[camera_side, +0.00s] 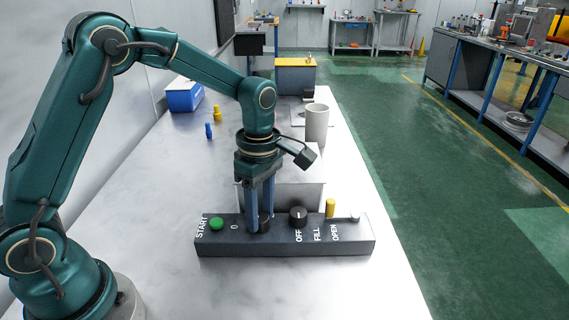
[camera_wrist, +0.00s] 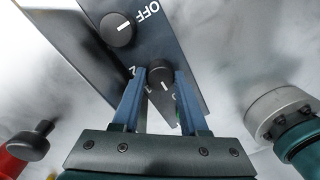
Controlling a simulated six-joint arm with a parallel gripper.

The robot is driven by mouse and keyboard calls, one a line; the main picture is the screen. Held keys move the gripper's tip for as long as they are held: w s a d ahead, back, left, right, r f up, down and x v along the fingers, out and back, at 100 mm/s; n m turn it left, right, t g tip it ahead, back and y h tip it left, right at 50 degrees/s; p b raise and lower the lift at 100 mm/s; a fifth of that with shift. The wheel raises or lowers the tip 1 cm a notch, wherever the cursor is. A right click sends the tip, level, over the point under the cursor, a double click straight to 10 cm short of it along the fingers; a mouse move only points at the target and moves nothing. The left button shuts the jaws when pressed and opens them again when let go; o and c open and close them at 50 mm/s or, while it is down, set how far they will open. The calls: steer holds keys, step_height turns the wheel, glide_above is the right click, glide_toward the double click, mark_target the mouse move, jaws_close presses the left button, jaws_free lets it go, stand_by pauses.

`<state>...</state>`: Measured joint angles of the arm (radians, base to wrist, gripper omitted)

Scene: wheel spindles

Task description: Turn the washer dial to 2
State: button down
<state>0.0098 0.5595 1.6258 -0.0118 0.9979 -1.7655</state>
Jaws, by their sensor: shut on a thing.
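The control panel (camera_side: 340,245) is a long dark box on the white table. My gripper (camera_side: 259,222) points straight down at it, with its two blue fingers on either side of a small black dial (camera_wrist: 160,75). In the wrist view my gripper (camera_wrist: 158,82) is shut on this dial. The digits 2, 1 and 0 are printed around it, the 2 partly hidden by a finger. A white mark on the dial's top points toward the side with the 1 and 0; I cannot tell exactly which. In the side view the fingers cover most of the dial.
On the panel are a green START button (camera_side: 216,223), a black OFF/FILL dial (camera_side: 298,214), a yellow peg (camera_side: 330,208) and a pale OPEN knob (camera_side: 355,215).

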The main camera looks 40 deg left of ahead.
steer(key=m, duration=0.5)
steer(key=shift+m, duration=0.4)
steer(key=m, duration=0.6)
steer(key=shift+s, duration=0.1)
steer(key=m, duration=0.6)
steer(key=shift+m+y, duration=0.3)
steer(key=m, duration=0.5)
steer(key=shift+t, duration=0.3)
steer(key=shift+m, duration=0.4)
steer(key=c, duration=0.7)
jaws_free()
